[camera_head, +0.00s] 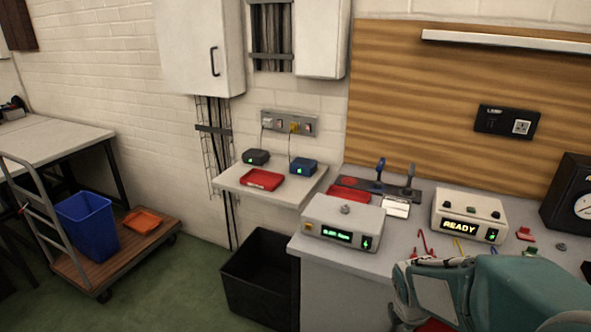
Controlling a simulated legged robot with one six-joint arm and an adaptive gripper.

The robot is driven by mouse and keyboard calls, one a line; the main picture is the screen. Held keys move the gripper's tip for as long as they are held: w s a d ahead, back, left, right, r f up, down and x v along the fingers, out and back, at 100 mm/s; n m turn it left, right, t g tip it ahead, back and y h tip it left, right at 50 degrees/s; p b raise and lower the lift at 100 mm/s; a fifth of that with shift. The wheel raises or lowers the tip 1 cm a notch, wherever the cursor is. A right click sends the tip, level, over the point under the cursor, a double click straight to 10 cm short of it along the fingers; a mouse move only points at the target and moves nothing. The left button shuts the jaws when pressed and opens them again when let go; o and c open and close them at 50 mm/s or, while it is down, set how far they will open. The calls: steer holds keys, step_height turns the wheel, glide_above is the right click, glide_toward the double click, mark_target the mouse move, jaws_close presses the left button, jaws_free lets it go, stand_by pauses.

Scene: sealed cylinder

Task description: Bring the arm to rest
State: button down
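A teal and pale grey part of my arm (500,290) fills the lower right corner, in front of the bench. The fingers of my gripper do not show, so I cannot see whether it is open or holds anything. No sealed cylinder can be made out clearly. The arm hides part of the bench top and whatever lies behind it.
The grey bench (395,240) carries a device reading READY (467,215), a green-display device (342,222) and small tools. A small shelf (290,190) holds a red tray (262,179). A black bin (258,275) and trolley (125,255) stand left; green floor lies between them.

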steer(key=s+a+r+m+t+y, duration=0.1)
steer(key=s+a+r+m, duration=0.3)
steer(key=m, duration=0.5)
steer(key=s+a+r+m+t+y, duration=0.1)
steer(key=s+a+r+m+t, duration=0.1)
steer(key=s+a+r+m, duration=0.3)
steer(key=s+r+m, duration=0.3)
steer(key=r+m, duration=0.2)
steer(key=shift+s, duration=0.4)
steer(key=c, duration=1.3)
jaws_free()
steer(key=shift+d, duration=0.1)
steer(key=shift+c, duration=0.2)
